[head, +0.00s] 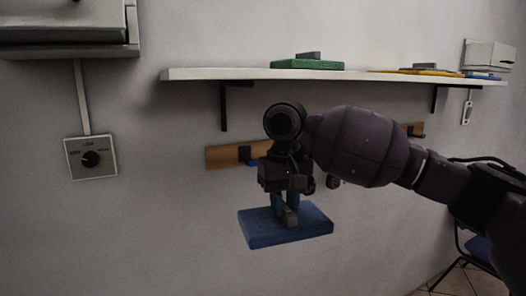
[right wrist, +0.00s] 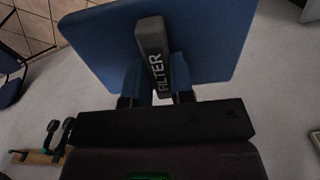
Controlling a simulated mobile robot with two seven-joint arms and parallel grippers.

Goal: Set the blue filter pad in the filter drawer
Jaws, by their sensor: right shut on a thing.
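The blue filter pad (head: 262,232) is a flat blue slab with a grey grip block (head: 290,218) on top. My right gripper (head: 286,204) is shut on this grip block and holds the pad in the air in front of the wall. In the right wrist view the pad (right wrist: 205,35) hangs beyond the fingers, and its grey block (right wrist: 156,55) between them reads "FILTER". The filter drawer cannot be made out for certain; a grey unit (head: 68,30) with a ledge is at the upper left. My left gripper is not in view.
A wooden hook rail (head: 222,157) is behind my gripper. A dial (head: 91,158) is on the left wall. A chair (head: 478,245) stands at lower right.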

